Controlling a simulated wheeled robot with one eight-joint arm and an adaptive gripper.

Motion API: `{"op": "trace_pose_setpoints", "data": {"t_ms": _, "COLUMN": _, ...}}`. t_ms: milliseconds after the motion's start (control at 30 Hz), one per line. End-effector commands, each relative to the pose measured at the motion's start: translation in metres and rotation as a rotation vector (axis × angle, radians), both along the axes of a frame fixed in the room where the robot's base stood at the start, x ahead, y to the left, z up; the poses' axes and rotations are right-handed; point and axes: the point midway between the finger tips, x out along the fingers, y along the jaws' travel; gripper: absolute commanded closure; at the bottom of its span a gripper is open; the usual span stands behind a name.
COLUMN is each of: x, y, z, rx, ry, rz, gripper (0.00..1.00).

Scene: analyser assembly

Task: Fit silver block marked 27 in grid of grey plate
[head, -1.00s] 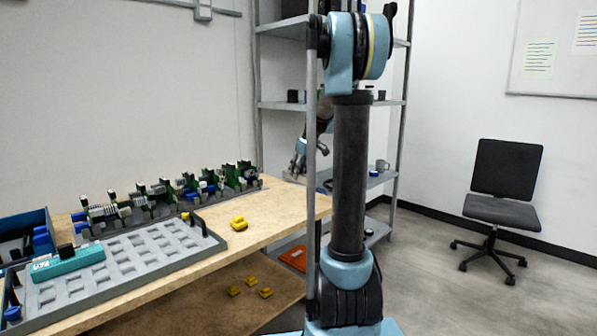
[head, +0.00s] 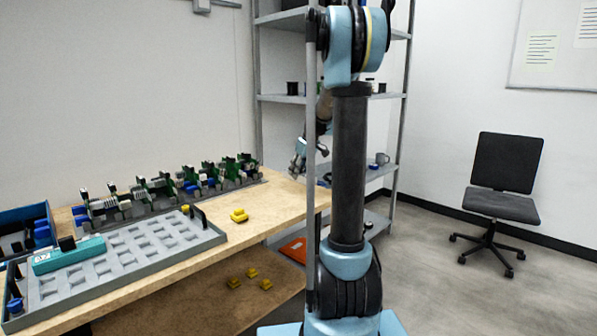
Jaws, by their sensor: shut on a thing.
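The grey plate (head: 205,239) with a grid of square recesses lies on the wooden table at the left. Most of its recesses look empty. A teal block (head: 68,256) with a white marking and a black part lies at its left end. I cannot pick out a silver block marked 27 or read any such number.
A yellow piece (head: 239,215) lies on the table right of the plate. A rack of green, blue and black parts (head: 165,192) stands behind it. A blue bin (head: 40,225) is at the far left. A metal shelf (head: 283,98) stands behind my arm. Several yellow pieces lie on the lower board.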

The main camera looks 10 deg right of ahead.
Motion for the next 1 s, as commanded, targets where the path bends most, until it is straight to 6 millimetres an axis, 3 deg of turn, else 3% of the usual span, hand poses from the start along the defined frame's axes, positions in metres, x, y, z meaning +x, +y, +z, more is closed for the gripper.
{"op": "trace_pose_setpoints", "data": {"t_ms": 1000, "x": 0.000, "y": 0.000, "z": -0.033, "rx": 0.000, "ry": 0.000, "rz": 0.000, "gripper": 0.91}}
